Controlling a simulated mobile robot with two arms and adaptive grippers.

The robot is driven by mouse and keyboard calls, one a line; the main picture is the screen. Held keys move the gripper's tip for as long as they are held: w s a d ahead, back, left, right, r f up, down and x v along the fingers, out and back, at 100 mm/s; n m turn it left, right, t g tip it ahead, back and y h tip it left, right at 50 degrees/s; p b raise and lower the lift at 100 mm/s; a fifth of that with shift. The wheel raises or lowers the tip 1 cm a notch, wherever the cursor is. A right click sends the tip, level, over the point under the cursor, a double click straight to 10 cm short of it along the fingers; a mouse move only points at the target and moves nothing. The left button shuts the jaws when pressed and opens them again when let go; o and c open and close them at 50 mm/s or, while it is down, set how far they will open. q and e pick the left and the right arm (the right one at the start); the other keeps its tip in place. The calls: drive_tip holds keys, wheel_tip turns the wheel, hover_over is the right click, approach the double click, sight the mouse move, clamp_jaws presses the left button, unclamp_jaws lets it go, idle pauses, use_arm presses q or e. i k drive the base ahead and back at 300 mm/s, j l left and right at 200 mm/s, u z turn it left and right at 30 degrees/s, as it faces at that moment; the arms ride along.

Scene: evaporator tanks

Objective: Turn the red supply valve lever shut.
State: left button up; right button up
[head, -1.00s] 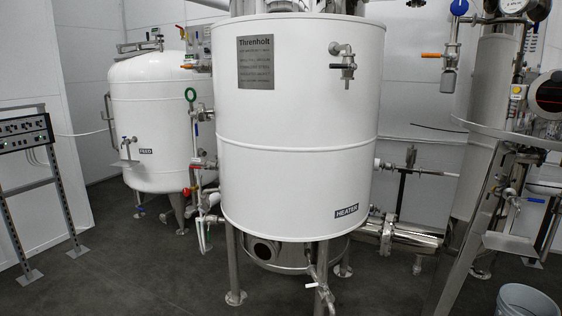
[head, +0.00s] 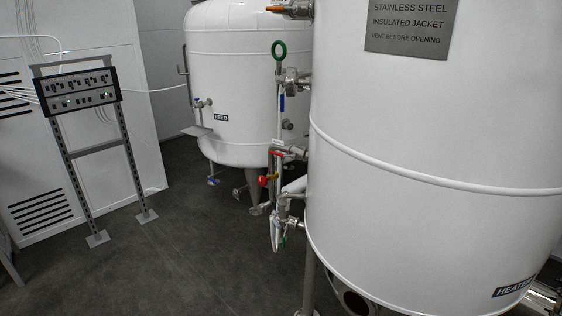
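A red lever (head: 277,154) shows on the pipework at the left side of the white heater tank (head: 430,150). It lies roughly level, pointing left from a metal valve body (head: 295,153). Just below it on the same pipework is a round red knob (head: 263,181). I cannot tell from the view alone which of these red parts is the supply valve's. A blue lever (head: 282,103) hangs down above them, below a green ring handle (head: 279,50). Neither of my grippers is in view.
The white feed tank (head: 235,90) stands behind the pipework. A control panel on a metal stand (head: 77,90) is at the left. The dark floor (head: 165,240) between the stand and the heater tank is clear. An orange lever (head: 276,9) sticks out at the top.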

sight(293, 156)
drive_tip(key=i+u, duration=0.1)
drive_tip(key=u, duration=0.35)
drive_tip(key=i+u, duration=0.35)
drive_tip(key=i, duration=0.7)
